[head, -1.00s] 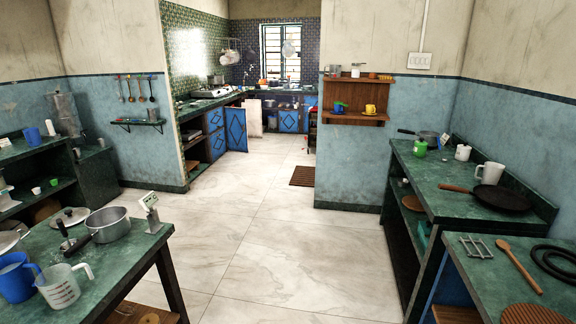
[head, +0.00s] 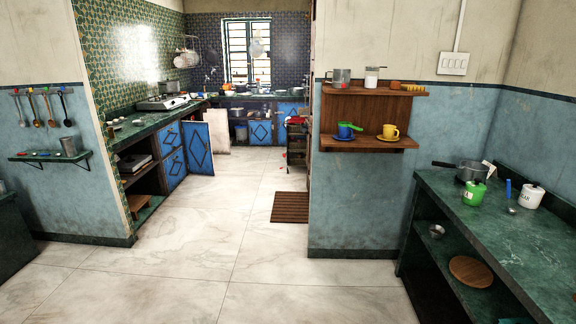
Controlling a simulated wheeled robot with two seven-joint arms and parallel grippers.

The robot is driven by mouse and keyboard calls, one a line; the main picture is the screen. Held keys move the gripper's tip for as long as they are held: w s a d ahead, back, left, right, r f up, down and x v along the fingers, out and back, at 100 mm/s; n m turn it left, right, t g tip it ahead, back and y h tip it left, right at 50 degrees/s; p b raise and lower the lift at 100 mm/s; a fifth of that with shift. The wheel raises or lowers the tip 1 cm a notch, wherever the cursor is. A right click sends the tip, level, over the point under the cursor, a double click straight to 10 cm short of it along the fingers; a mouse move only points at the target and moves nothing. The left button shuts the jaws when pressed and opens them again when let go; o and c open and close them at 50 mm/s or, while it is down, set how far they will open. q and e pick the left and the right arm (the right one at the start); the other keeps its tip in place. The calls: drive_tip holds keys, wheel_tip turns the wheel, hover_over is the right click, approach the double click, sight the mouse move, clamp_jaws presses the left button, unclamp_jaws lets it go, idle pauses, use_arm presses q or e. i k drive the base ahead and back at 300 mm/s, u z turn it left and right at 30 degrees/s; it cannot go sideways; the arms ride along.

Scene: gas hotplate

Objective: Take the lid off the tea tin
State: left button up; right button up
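Two small canisters stand on the green counter at the right in the head view. One is a green canister (head: 474,194) with a light mark on its front. The other is a white canister (head: 531,197) with a dark top and small dark lettering. Both look closed, but the lettering is too small to read, so I cannot tell which one is the tea tin. Neither of my grippers is in view.
The green counter (head: 488,236) also holds a dark pan (head: 471,171) and a blue-handled utensil (head: 509,194). A wooden wall shelf (head: 366,114) carries cups and jars. A brown mat (head: 290,207) lies on the tiled floor (head: 190,265), which is open ahead.

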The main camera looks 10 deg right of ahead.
sight(475, 185)
drive_tip(key=z, duration=0.5)
drive_tip(key=i, duration=1.65)
drive_tip(key=z, duration=1.75)
drive_tip(key=i, duration=1.15)
drive_tip(key=z, duration=0.7)
